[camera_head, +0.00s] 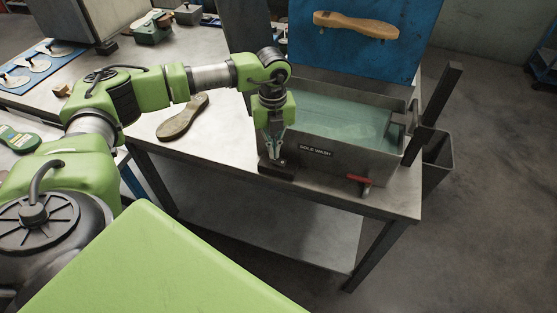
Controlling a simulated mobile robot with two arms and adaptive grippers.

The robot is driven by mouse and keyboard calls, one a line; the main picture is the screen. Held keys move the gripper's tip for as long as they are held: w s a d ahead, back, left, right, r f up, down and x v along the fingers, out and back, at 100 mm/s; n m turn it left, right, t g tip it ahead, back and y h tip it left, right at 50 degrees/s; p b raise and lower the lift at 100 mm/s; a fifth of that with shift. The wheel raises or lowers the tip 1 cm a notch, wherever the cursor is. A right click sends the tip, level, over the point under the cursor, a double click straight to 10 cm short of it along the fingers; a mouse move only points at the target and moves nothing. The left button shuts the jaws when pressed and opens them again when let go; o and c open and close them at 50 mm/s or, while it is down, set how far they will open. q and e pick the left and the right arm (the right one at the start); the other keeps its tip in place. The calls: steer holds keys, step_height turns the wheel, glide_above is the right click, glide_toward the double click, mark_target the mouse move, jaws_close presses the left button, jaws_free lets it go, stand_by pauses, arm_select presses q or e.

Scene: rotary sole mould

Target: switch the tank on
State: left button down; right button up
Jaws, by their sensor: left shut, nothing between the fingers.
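The tank (318,140) is a grey metal trough of greenish liquid on the right part of the steel table. A dark label on its front ends in "WASH". A small dark block (277,172) sits at the tank's front left corner, on the table. My left gripper (275,156) points down right above this block, its fingers shut and empty. Whether the fingertips touch the block I cannot tell, and they hide part of its top. My right gripper is out of view.
A red-handled tap (359,180) sticks out low on the tank's front. A brown sole (183,117) lies on the table to the left. A blue board (352,62) with a tan sole (356,24) stands behind the tank. A dark bin (437,160) is at the right.

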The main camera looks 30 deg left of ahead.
mark_target(274, 160)
arm_select(q)
steer(key=shift+f+b, duration=0.65)
steer(key=shift+f, duration=0.3)
stand_by(0.3)
steer(key=shift+r+p, duration=2.35)
steer(key=shift+r, duration=1.25)
steer(key=shift+f, duration=0.1)
